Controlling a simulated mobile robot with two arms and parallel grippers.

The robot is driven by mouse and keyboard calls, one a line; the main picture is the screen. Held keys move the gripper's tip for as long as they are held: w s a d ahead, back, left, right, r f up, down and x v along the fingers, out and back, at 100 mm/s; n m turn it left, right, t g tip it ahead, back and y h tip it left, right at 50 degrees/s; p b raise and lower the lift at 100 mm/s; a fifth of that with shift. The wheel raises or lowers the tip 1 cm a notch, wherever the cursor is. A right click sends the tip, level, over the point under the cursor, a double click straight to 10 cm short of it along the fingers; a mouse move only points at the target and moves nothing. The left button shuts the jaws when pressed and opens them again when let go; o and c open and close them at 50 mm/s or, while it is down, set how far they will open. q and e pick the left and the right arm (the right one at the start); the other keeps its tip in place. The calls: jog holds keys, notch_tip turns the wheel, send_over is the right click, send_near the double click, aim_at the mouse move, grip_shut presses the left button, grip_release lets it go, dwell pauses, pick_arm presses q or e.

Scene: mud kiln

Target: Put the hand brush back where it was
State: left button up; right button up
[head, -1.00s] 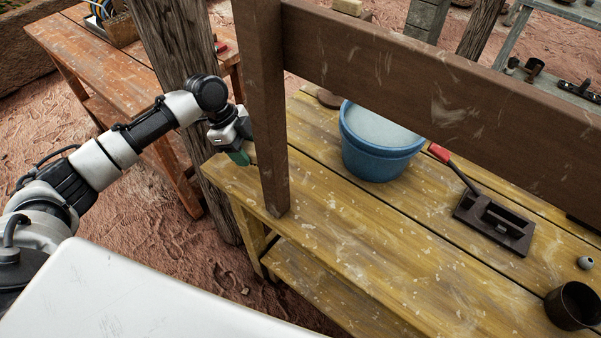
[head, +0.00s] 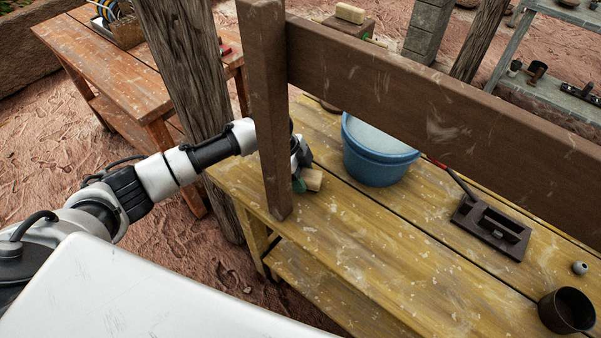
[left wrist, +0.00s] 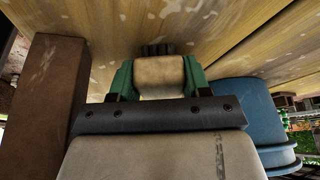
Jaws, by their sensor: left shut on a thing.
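The hand brush (head: 313,179) is a pale wooden block, and its dark bristles show past my fingers in the left wrist view. My left gripper (head: 301,184) is shut on it, with the green fingers (left wrist: 160,82) on either side of the block. The gripper is over the left part of the yellow wooden table (head: 350,235), just past the brown upright, which partly hides my wrist. The bristles point towards the tabletop; I cannot tell whether they touch it. My right gripper is not in view.
A blue bucket (head: 375,165) stands right of the brush. The brown upright (head: 266,120) and crossbeam (head: 440,105) bound the near side. The tabletop's middle is clear.

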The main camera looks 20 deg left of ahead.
pick_arm(q)
jog(key=o, duration=0.9)
jog(key=v, duration=1.2)
jog(key=shift+r, duration=0.15)
